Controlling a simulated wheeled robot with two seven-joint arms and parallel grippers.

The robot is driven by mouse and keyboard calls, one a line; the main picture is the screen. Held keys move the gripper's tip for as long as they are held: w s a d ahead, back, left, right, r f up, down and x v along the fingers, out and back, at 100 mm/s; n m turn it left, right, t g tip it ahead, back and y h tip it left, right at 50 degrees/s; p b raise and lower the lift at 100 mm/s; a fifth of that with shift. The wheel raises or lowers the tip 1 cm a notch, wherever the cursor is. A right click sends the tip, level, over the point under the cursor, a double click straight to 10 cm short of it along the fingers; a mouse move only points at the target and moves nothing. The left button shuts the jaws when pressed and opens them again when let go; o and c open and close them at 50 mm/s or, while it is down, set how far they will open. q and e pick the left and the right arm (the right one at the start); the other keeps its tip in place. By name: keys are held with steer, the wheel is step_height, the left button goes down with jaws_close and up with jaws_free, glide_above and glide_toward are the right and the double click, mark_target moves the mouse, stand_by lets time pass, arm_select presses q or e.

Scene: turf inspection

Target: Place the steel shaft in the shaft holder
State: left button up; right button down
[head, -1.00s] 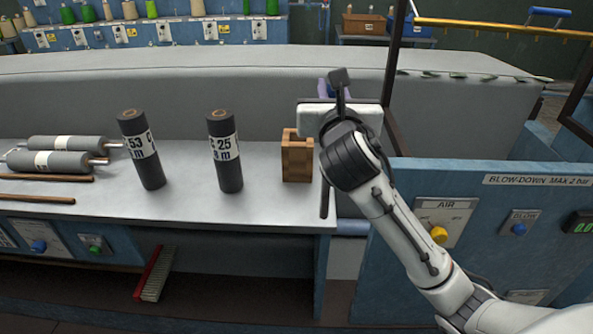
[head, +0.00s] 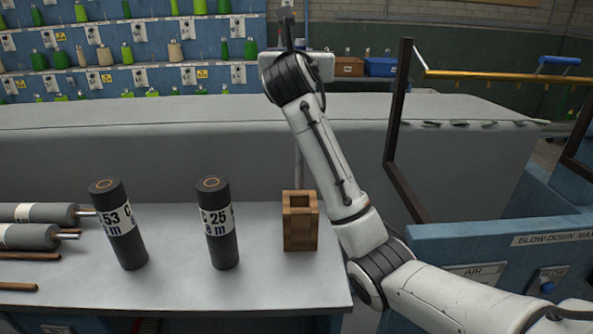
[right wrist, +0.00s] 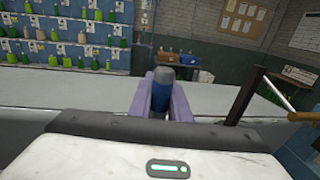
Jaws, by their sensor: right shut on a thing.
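The shaft holder is probably the brown wooden block (head: 300,222) with a square opening on top, standing at the right end of the grey bench. My right fingers are hidden there by the wrist. My left gripper is not in view.
Two dark upright rolls (head: 120,225) (head: 218,225) stand left of the block. Grey rollers with steel ends (head: 35,236) and brown rods (head: 18,287) lie at the far left. A dark frame post (head: 396,125) and blue panel stand at right. The bench front is clear.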

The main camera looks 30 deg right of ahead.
step_height(320, 180, down, 16)
steer(key=b, duration=0.1)
steer(key=shift+f, duration=0.2)
steer(key=shift+s, duration=0.1)
steer(key=c, duration=2)
jaws_free()
steer(key=shift+f, duration=0.2)
steer(key=shift+c, duration=0.2)
steer(key=o, duration=0.4)
steer(key=shift+r, duration=0.1)
steer(key=v, duration=1.2)
steer(key=shift+r, duration=0.1)
